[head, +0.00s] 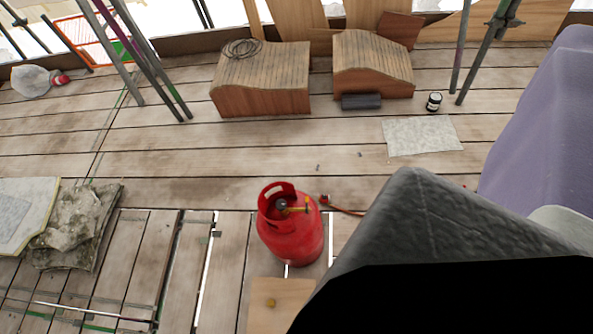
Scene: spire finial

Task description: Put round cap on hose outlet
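A red gas cylinder (290,236) stands upright on the plank deck, with a valve and yellow-brass fitting (295,208) inside its collar. An orange-red hose (347,211) lies to its right, with a small red end piece (325,199) close to the cylinder. A small round brass-coloured piece (271,302) lies on a light wooden board (283,290) in front of the cylinder; it may be the round cap, but it is too small to be sure. I cannot tell which part is the hose outlet. My gripper is not in view.
A dark grey textured mass (410,225) and a black shape block the lower right. A purple-grey surface (545,130) stands at right. Two wooden blocks (262,85) and a jar (434,101) sit behind. Scaffold poles rise at the back. The middle planks are mostly clear; gaps show at lower left.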

